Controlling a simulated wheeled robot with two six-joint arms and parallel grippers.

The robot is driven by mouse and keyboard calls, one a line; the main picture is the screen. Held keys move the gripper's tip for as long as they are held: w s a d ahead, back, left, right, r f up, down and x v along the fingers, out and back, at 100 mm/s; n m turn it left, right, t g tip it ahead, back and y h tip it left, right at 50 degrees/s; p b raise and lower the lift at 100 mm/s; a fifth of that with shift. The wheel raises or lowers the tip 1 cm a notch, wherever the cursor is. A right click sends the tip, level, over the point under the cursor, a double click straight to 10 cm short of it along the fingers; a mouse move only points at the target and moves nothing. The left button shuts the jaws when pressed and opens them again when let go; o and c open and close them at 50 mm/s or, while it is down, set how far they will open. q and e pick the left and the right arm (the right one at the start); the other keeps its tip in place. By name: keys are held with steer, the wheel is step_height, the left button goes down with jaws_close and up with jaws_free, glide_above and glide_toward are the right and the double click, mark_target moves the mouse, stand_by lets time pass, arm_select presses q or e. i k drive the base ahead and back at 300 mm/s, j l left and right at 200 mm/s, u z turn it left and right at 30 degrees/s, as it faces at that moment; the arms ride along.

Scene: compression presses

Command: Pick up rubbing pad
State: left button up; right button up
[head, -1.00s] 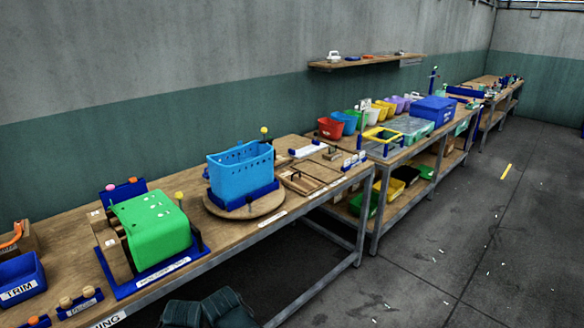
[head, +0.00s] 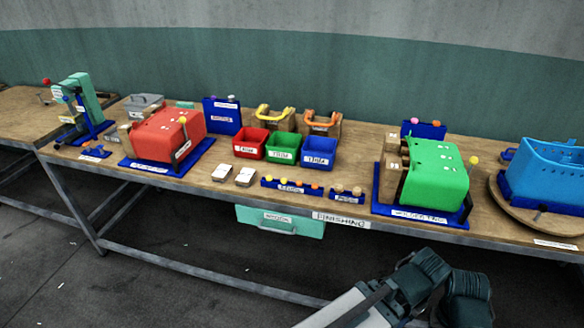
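No object can be surely told as the rubbing pad. Two small pale blocks with wooden sides (head: 222,173) (head: 246,177) lie side by side on the bench, left of a blue rack with orange knobs (head: 290,186). Another blue rack with wooden-knobbed pieces (head: 347,193) stands just right of that rack. The small labels cannot be read surely. Part of my own arm shows at the bottom right, in front of the bench and well below these items. Neither gripper can be seen.
Red (head: 250,142), green (head: 283,148) and blue (head: 319,152) bins stand behind the racks. A red fixture (head: 168,135) is left and a green fixture (head: 436,172) right. A teal drawer (head: 280,221) hangs below the front edge of the bench (head: 120,175). The floor in front is open.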

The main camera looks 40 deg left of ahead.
mark_target(246, 178)
steer(key=u, duration=1.7)
